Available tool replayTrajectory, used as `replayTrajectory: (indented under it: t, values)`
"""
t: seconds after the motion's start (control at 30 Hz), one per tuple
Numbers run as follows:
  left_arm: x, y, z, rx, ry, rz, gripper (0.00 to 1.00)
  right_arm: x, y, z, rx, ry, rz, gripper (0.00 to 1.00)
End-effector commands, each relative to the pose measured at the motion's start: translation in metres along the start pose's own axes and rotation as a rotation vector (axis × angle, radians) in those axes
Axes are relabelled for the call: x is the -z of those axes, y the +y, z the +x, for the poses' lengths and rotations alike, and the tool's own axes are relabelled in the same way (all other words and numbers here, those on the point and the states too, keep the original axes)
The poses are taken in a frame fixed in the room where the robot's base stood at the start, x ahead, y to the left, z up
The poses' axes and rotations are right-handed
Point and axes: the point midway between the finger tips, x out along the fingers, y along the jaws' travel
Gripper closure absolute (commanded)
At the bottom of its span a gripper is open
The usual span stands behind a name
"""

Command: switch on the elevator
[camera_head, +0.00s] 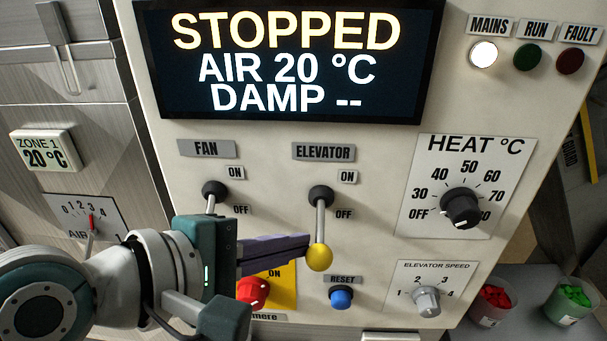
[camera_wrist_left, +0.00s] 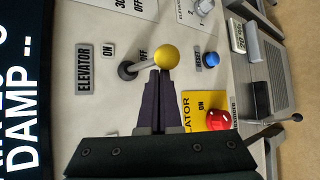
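The elevator switch (camera_head: 321,222) is a metal lever with a yellow ball knob, under the ELEVATOR label on the panel. Its lever points down toward OFF, and it also shows in the left wrist view (camera_wrist_left: 166,57). My left gripper (camera_head: 306,246) comes in from the left, its purple fingers together and their tips right beside the lever and knob. In the left wrist view the fingertips (camera_wrist_left: 159,73) meet the near edge of the knob; I cannot tell whether they touch it. The knob is not between the fingers. My right gripper is not in view.
The fan lever (camera_head: 214,193) is left of it, partly behind my left gripper. A red knob (camera_head: 253,291) on a yellow plate sits below the fingers. The blue reset button (camera_head: 341,298) and heat dial (camera_head: 461,207) are nearby. The display (camera_head: 290,62) reads STOPPED.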

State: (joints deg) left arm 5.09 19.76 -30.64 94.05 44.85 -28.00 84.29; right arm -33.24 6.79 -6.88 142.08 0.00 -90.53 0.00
Motion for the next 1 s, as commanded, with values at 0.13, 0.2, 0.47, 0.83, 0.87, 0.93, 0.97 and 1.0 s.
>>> replayTrajectory:
  t: [0.13,0.2,0.47,0.83,0.87,0.93,0.97,1.0]
  values:
    - [-0.005,0.009,-0.005,0.053,-0.002,-0.043,1.0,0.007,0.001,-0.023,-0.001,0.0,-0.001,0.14]
    - [-0.005,0.01,-0.006,0.077,-0.001,-0.061,1.0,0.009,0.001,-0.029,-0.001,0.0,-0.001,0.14]
    - [-0.008,0.015,-0.008,0.159,-0.002,-0.125,1.0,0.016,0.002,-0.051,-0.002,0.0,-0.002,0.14]
    - [-0.01,0.021,-0.011,0.262,-0.003,-0.205,1.0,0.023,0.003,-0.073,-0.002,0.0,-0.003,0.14]
    - [-0.01,0.021,-0.011,0.269,-0.003,-0.211,1.0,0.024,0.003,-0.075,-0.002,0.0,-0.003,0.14]
    - [-0.011,0.023,-0.011,0.285,-0.003,-0.224,1.0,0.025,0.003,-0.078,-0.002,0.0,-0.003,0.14]
    - [-0.011,0.023,-0.011,0.293,-0.003,-0.23,1.0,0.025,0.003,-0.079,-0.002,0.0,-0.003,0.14]
    - [-0.011,0.024,-0.012,0.303,-0.003,-0.237,1.0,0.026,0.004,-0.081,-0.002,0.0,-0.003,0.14]
